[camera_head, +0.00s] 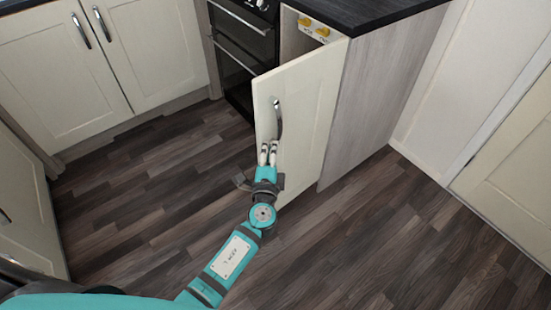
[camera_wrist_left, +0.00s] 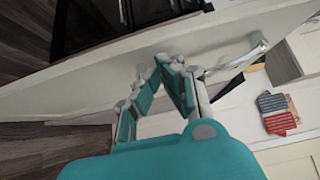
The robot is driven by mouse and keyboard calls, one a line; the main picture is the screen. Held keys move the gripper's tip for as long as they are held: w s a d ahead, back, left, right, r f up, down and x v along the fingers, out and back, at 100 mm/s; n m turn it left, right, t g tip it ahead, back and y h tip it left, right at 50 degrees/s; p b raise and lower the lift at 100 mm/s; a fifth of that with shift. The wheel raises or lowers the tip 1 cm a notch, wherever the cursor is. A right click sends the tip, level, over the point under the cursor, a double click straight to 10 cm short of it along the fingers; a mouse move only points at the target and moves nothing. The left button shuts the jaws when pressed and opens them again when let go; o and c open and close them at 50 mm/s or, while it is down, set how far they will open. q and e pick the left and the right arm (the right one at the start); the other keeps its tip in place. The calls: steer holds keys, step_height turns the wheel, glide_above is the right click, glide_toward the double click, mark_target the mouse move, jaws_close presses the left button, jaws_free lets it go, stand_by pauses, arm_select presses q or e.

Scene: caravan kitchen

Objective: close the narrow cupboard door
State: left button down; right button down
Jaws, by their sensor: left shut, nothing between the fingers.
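The narrow cupboard door (camera_head: 308,112) is cream and stands open, swung out from its cupboard beside the oven. Its silver handle (camera_head: 278,119) is upright near the door's free edge. My left gripper (camera_head: 267,148) is in front of the door's outer face, just below the handle. Its fingers are shut and hold nothing. In the left wrist view my left fingertips (camera_wrist_left: 165,62) are close to the door's face (camera_wrist_left: 105,82), with the handle (camera_wrist_left: 240,58) to their right. I cannot tell whether they touch the door. My right gripper is not in view.
The wooden floor (camera_head: 385,235) is clear. Red and grey mitt-like items (camera_wrist_left: 276,113) show in the left wrist view.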

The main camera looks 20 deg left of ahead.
arm_select(q)
steer(key=shift+w+a, duration=0.3)
steer(key=shift+a, duration=0.1)
steer(key=shift+a, duration=0.1)
